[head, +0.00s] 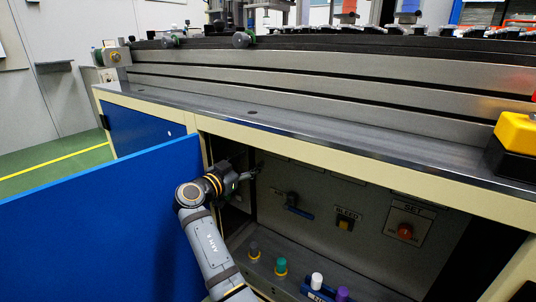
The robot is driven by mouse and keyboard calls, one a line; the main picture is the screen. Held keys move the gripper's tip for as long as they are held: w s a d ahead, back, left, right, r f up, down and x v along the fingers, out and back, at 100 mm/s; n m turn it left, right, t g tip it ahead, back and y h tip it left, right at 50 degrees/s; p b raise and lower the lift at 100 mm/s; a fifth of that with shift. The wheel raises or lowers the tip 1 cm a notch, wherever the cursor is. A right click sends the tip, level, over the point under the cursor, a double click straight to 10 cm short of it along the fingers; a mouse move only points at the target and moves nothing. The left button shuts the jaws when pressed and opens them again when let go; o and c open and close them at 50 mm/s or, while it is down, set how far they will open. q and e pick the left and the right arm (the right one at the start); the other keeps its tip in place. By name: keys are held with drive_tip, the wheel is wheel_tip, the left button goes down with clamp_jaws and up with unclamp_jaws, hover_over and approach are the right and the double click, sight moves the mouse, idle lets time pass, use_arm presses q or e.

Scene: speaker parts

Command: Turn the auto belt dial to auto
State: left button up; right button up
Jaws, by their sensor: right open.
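No dial that I can read as the auto belt dial shows; the panel's left part is partly hidden behind my right gripper. My right gripper (254,172) is open at the upper left of the open cabinet, close to the grey inner panel (335,215). Its arm rises from the bottom of the head view. I cannot tell whether the fingers touch anything. My left gripper is not in view.
A blue door (90,240) stands left of my arm. The worktop edge (330,142) runs above my gripper. A yellow box (517,135) is at the right.

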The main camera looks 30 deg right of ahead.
drive_tip(key=b+x, duration=0.2)
drive_tip(key=x, duration=0.8)
drive_tip(key=shift+d+b, duration=0.25)
drive_tip(key=shift+b, duration=0.15)
drive_tip(key=shift+w, duration=0.1)
drive_tip(key=c, duration=1.2)
